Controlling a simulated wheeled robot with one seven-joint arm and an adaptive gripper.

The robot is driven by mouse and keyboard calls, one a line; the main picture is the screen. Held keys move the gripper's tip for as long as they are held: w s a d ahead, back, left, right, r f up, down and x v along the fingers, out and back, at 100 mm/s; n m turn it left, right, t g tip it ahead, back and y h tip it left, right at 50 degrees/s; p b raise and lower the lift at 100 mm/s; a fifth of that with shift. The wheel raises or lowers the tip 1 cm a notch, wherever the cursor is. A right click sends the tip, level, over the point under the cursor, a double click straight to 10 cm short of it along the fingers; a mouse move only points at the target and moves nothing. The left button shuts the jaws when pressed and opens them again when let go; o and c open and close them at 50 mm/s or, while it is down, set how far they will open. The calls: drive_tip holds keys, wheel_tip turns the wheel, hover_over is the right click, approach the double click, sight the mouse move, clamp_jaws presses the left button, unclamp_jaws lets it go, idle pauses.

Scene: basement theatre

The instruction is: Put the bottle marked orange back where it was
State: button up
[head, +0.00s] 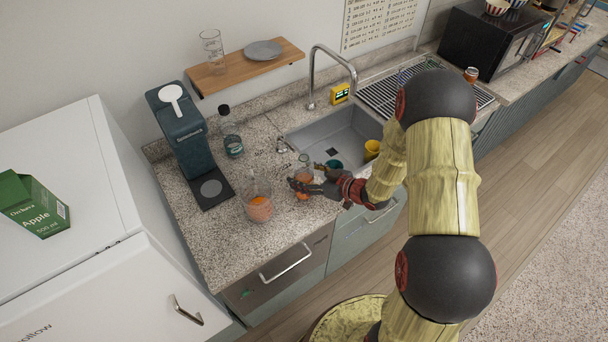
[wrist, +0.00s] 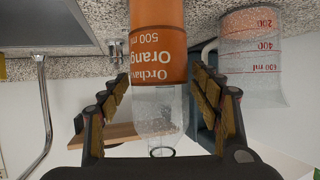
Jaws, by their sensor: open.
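The bottle marked orange (wrist: 157,50) stands upright on the granite counter in the inverted wrist view. It has an orange lower part with white lettering and a clear upper part. In the head view the bottle (head: 304,174) is left of the sink, partly hidden by my gripper (head: 305,187). My gripper is open, with one finger on each side of the bottle in the wrist view (wrist: 160,82). I cannot tell whether either finger touches it.
A measuring jug (head: 258,203) with something orange inside stands close left of my gripper. A coffee machine (head: 183,130) and a dark-capped bottle (head: 231,140) stand behind. The sink (head: 335,138) is to the right. A wooden shelf (head: 240,72) hangs on the wall.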

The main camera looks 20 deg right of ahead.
drive_tip(key=shift+r, duration=0.1)
drive_tip(key=shift+s+d+r, duration=0.1)
drive_tip(key=shift+d+r, duration=0.05)
drive_tip(key=p+v, duration=0.1)
drive_tip(key=v, duration=1)
drive_tip(key=w+d+r+h, duration=0.5)
drive_tip(key=d+r+h, duration=0.1)
drive_tip(key=r, duration=0.2)
drive_tip(key=s+d+r+m+h, duration=0.2)
drive_tip(key=s+r+m+h, duration=0.2)
drive_tip(key=r, duration=0.7)
drive_tip(key=s+a+r+m+g+y, duration=0.1)
drive_tip(key=s+a+r+g, duration=0.1)
drive_tip(key=s+a, duration=0.5)
drive_tip(key=s+a+r+m+g+y, duration=0.1)
drive_tip(key=s+a+r, duration=0.4)
drive_tip(key=s, duration=1)
drive_tip(key=shift+s+a+m+g, duration=0.35)
drive_tip(key=shift+a+m+g, duration=0.25)
drive_tip(key=shift+a+g, duration=0.55)
